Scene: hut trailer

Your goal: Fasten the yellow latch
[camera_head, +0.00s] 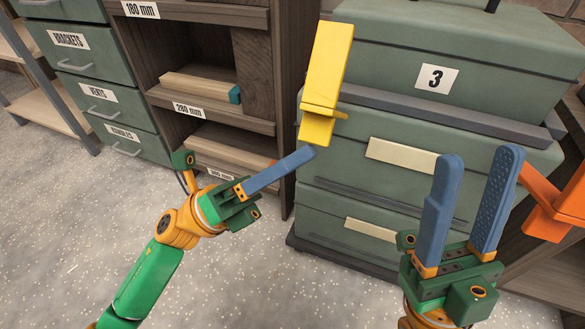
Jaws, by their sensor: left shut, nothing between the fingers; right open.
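The yellow latch (332,62) is at the front left corner of the stacked green cases. Its long flat plate stands up, leaning slightly right, above a crosspiece and a shorter lower plate (316,129). My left gripper (309,154) is shut and empty, its blue fingers pointing up and right. Its fingertips are just below the lower end of the latch; I cannot tell if they touch it. My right gripper (480,157) is open and empty, its two blue fingers pointing up in front of the cases, well right of the yellow latch.
The green case marked 3 (480,75) sits on a lower green unit (385,190) with pale label plates. An orange latch (560,205) is at the right edge, close to my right gripper. Wooden shelves (205,10) and green drawers (85,45) stand left. Speckled floor lies clear in front.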

